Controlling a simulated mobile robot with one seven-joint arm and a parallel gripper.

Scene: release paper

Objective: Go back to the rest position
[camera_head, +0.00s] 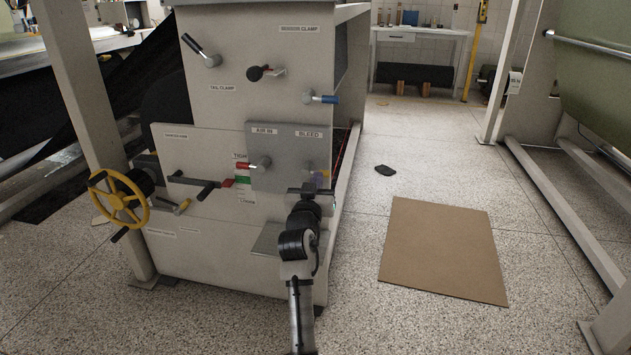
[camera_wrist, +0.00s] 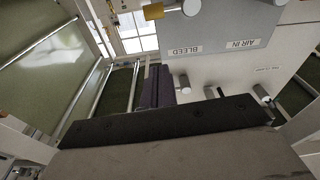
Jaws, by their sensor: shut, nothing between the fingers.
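My gripper (camera_head: 309,189) is at the lower right of the grey AIR IN / BLEED panel (camera_head: 262,140) on the machine's front, with my arm reaching up from below. It is shut and empty. A purple-handled lever (camera_head: 321,177) under the BLEED label is right beside it, partly hidden. In the wrist view the dark gripper fingers (camera_wrist: 165,122) fill the lower part. The purple handle (camera_wrist: 151,88) shows just beyond them, and I cannot tell whether they touch it. The BLEED and AIR IN panel (camera_wrist: 220,45) shows above.
The machine front (camera_head: 225,255) carries several levers, a blue-handled one (camera_head: 325,99) and a yellow handwheel (camera_head: 118,199). A brown sheet (camera_head: 443,250) and a small dark object (camera_head: 385,170) lie on the floor to the right. Around them is open floor, bounded by a frame rail (camera_head: 560,215).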

